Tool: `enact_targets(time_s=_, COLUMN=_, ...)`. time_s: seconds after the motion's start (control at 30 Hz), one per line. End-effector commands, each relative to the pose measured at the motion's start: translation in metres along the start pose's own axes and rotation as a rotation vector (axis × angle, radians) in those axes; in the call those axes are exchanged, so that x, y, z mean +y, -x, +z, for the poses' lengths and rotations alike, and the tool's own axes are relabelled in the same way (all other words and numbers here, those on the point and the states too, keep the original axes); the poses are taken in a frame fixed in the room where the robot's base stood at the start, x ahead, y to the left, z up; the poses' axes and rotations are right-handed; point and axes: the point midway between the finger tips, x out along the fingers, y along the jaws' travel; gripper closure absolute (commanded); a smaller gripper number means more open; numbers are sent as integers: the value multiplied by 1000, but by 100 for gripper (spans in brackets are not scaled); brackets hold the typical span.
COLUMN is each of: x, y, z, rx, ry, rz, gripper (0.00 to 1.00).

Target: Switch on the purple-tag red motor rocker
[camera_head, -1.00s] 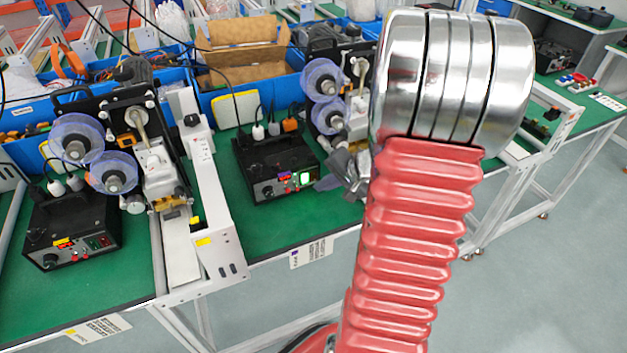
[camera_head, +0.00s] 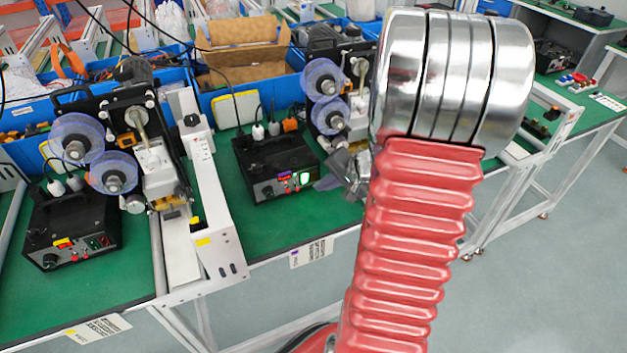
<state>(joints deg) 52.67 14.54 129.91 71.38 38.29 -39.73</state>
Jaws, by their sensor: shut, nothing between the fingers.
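The black control box with the purple tag (camera_head: 285,175) stands on the green bench, left of my gripper. Its front panel has a brightly lit green rocker or display (camera_head: 304,179), small red parts and a knob (camera_head: 268,191). I cannot clearly make out the red motor rocker; it is too small or lost beside the green glow. My gripper (camera_head: 340,176) is a grey metal shape just right of the box's front, partly hidden behind my red arm. It is shut and holds nothing. Whether it touches the box cannot be told.
A similar control box with a yellow tag (camera_head: 63,243) stands at the left. Machines with clear purple-tinted reels (camera_head: 325,77) stand behind both boxes. A white metal frame (camera_head: 213,215) divides the bench. Blue bins line the back. Bare green bench lies before the purple-tag box.

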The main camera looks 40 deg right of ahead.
Motion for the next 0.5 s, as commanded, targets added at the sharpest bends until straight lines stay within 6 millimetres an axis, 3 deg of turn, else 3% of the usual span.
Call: enact_targets(time_s=0.5, x=-4, y=-4, z=-3, rx=0, ry=0, rz=0, gripper=100)
